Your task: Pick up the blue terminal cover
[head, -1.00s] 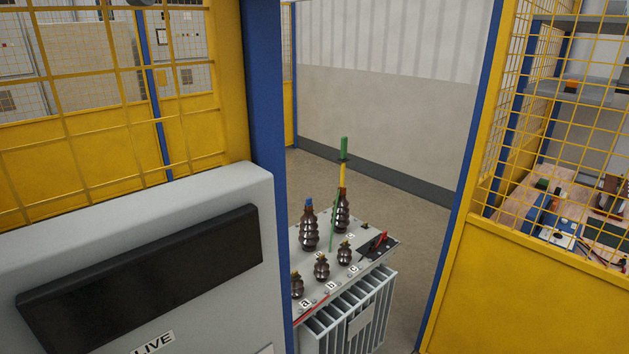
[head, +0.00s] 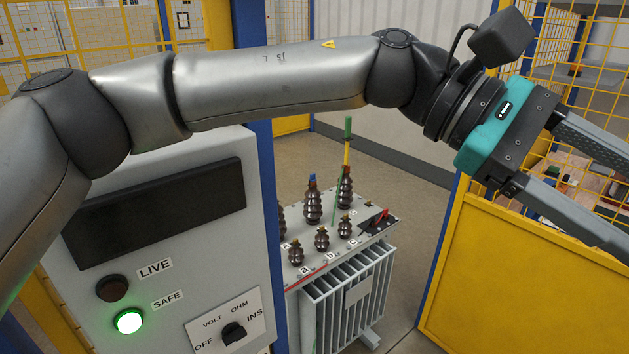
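A small blue terminal cover (head: 312,179) sits on top of a tall dark brown ribbed bushing (head: 313,207) on the grey transformer (head: 350,290), beyond the yellow cage opening. My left arm crosses the head view from the left. My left gripper (head: 603,188) is at the right edge, well right of the blue cover and apart from it. Its two fingers are spread with nothing seen between them; the fingertips run out of the picture. My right gripper is not in view.
A green and yellow rod (head: 347,145) stands by another tall bushing. A grey test panel (head: 190,280) with a lit green SAFE lamp (head: 129,321) fills the left. A yellow cage panel (head: 520,285) stands at right. Floor between transformer and panel is clear.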

